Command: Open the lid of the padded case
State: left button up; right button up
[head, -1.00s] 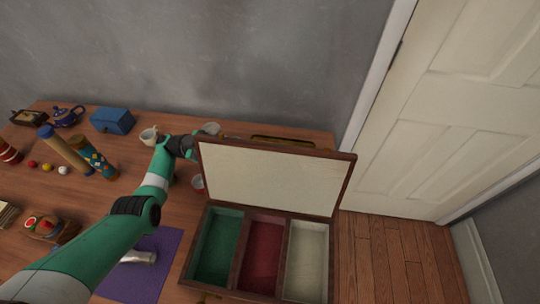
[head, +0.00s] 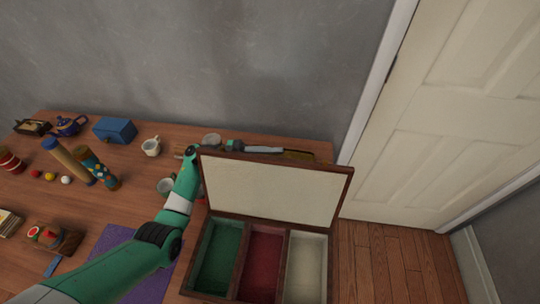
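The padded case (head: 187,287) is a brown wooden box with green, red and cream lined compartments, all empty. Its lid (head: 275,188) stands raised at the back edge, cream lining facing me. My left arm comes in from the lower left, passes beside the case and goes behind the lid. Part of its end, my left gripper (head: 264,149), shows just above the lid's top edge. The lid hides most of it, so I cannot tell whether its fingers are open or touch the lid. My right gripper is not in view.
White cups (head: 151,147) stand left of the lid and behind it. A blue box (head: 115,131), a dark blue teapot (head: 69,126) and patterned cylinders (head: 96,168) stand further left. A purple mat (head: 108,240) lies under my arm. The table ends right of the case.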

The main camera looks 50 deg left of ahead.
pick_arm(q)
grip_shut()
jog(key=shift+r, duration=0.1)
dwell(1.2)
